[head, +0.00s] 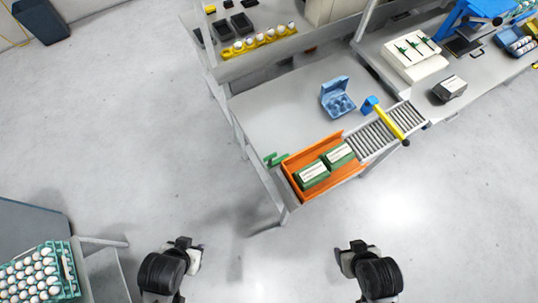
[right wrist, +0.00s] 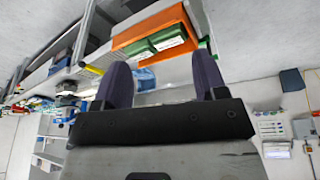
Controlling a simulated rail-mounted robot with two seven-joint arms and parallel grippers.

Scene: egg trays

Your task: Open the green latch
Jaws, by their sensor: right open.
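The green latch (head: 276,159) is a small green piece at the left end of the orange tray (head: 287,178), on the near part of the grey table. My right gripper (head: 347,251) is over the floor in front of the table, well apart from the latch. The right wrist view shows its two dark fingers (right wrist: 163,75) apart with nothing between them. A bit of green beside the orange tray (right wrist: 130,38) there may be the latch. My left gripper (head: 194,250) is over the floor at lower left; its jaws are too small to read.
Green cartons (head: 313,174) lie in the orange tray. A roller conveyor (head: 372,138) with a yellow bar (head: 388,121) adjoins it. A blue open egg box (head: 338,98) stands on the grey table (head: 277,107). Egg trays (head: 70,276) are at lower left. The floor between is clear.

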